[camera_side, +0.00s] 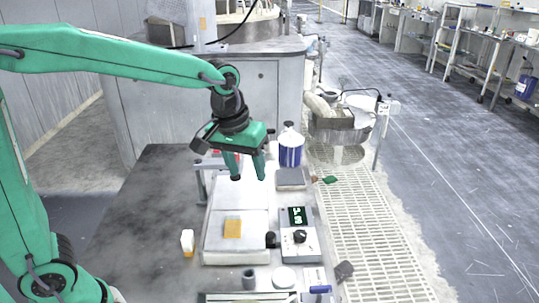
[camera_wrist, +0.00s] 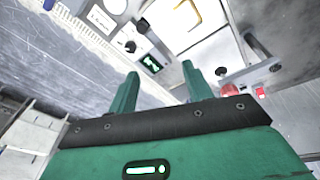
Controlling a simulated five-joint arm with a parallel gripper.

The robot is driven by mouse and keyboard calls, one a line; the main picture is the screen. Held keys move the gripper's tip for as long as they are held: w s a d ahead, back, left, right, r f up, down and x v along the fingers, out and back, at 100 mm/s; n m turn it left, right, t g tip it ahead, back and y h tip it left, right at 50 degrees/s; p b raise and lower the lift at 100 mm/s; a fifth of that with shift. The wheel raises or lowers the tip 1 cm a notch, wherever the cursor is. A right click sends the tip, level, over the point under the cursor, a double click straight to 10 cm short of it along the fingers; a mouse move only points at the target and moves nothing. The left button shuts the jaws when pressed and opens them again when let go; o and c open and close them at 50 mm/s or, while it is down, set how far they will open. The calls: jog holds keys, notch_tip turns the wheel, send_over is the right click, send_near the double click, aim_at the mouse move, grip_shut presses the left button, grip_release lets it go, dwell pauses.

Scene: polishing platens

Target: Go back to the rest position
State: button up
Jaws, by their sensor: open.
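My gripper (camera_side: 248,178) hangs in the air over the back part of the bench, with its fingers pointing down, apart and empty. In the wrist view my gripper (camera_wrist: 160,74) also has nothing between its two green fingers. Below it are pale flat plates (camera_side: 237,196); a yellow-orange square pad (camera_side: 232,228) lies on the front plate. A control box with a green lit display (camera_side: 297,216) and a dark knob (camera_side: 300,236) stands right of the plates. The display also shows in the wrist view (camera_wrist: 151,63).
A blue-and-white container (camera_side: 291,150) stands behind the plates. A small white-and-orange bottle (camera_side: 187,242) stands left of them. The dark bench top (camera_side: 140,215) is mostly clear on the left.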

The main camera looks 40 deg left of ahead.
jog(key=s+a+m+t, duration=0.1)
jog(key=s+a, duration=0.2)
jog(key=s, duration=0.5)
jog(key=s+a+r+m+t, duration=0.1)
jog(key=s+a, duration=0.3)
jog(key=s, duration=0.4)
jog(key=shift+s+a+r+m+t, duration=0.2)
jog(key=shift+r+m+t, duration=0.1)
jog(key=shift+m+t, duration=0.4)
